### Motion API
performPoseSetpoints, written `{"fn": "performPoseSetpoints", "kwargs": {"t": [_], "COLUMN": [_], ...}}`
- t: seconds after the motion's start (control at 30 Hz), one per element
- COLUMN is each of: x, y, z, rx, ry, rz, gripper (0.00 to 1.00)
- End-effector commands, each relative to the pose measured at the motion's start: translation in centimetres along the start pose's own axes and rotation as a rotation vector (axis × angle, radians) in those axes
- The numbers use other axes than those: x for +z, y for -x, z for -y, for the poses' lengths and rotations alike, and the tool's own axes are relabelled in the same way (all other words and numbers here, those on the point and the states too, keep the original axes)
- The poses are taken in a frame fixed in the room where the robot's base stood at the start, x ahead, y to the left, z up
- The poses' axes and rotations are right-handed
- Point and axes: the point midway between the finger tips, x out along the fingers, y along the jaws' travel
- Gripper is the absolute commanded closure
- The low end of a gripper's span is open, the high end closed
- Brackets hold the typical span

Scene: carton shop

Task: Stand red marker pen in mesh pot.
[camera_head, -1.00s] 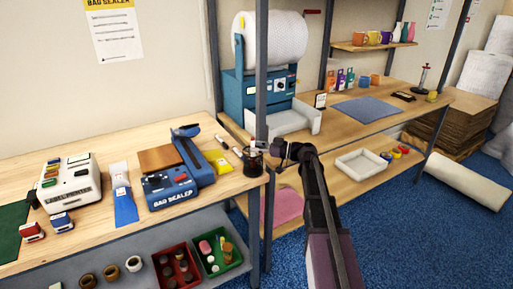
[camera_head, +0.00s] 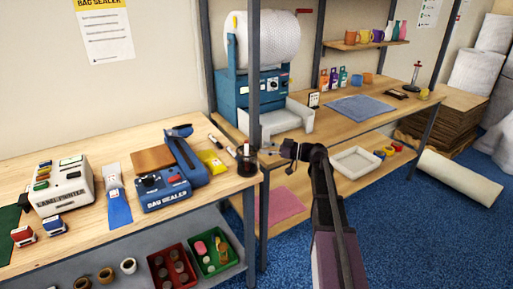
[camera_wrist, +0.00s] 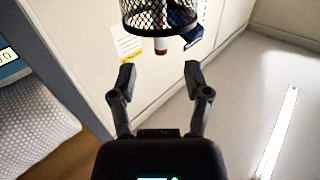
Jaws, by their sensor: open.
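The dark mesh pot (camera_head: 247,168) stands at the right end of the left workbench. In the wrist view, which is upside down, the pot (camera_wrist: 160,14) lies ahead of my fingers. A white pen with a red end, likely the red marker pen (camera_wrist: 161,46), stands in the pot and sticks out past its rim. A blue item (camera_wrist: 192,40) also shows at the rim. My gripper (camera_wrist: 157,80) is open, with nothing between its fingers. In the head view my gripper (camera_head: 272,150) is just right of the pot, apart from it.
Other pens (camera_head: 214,141) lie on the bench left of the pot, near a yellow pad (camera_head: 211,161) and the blue bag sealer (camera_head: 165,192). A white tray (camera_head: 355,162) sits on the lower shelf to the right.

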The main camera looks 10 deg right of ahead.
Motion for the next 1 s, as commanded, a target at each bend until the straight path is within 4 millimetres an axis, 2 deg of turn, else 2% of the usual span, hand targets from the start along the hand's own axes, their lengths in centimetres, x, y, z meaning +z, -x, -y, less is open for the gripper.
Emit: {"fn": "performPoseSetpoints", "kwargs": {"t": [0.2,0.4,0.6,1.0], "x": [0.0,0.0,0.0,0.0], "y": [3.4,5.4,6.0,6.0], "z": [0.0,0.0,0.0,0.0], "rx": [0.002,0.001,-0.001,0.0], "ry": [0.0,0.0,0.0,0.0], "rz": [0.0,0.0,0.0,0.0], "gripper": [0.38,0.38,0.38,0.38]}}
